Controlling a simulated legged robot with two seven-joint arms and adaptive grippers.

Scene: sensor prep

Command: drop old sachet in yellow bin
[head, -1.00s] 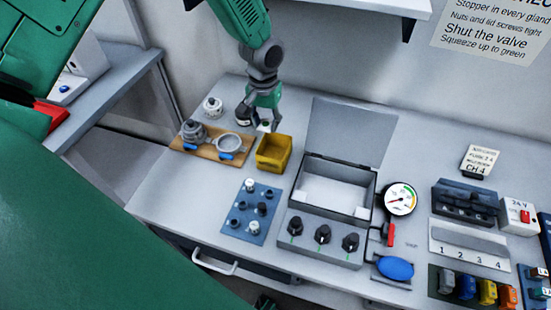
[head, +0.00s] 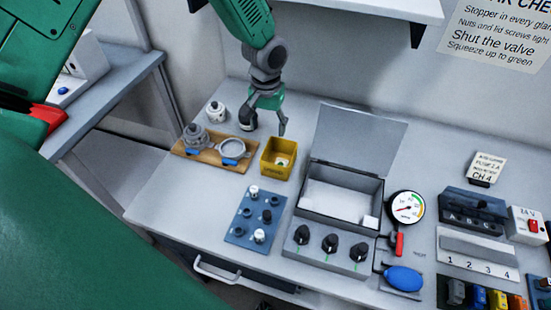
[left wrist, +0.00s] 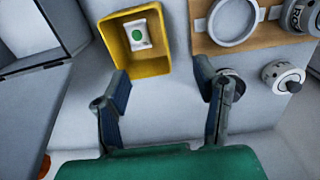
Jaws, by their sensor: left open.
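The yellow bin (head: 268,163) stands on the bench, right of the wooden board; it also shows in the left wrist view (left wrist: 153,67). The old sachet (left wrist: 138,36), white with a green dot, lies inside the bin; it shows as a small pale patch in the head view (head: 283,162). My left gripper (head: 265,128) is open and empty, above and just behind the bin. In the left wrist view its two fingers (left wrist: 168,88) are spread wide, with bare bench between them. My right gripper is not in view.
The wooden board (head: 240,164) with metal fittings is left of the bin. A white round container (head: 216,112) stands behind it. A blue mat (head: 238,235) with several small parts lies in front. The open grey box (head: 335,205) is at right.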

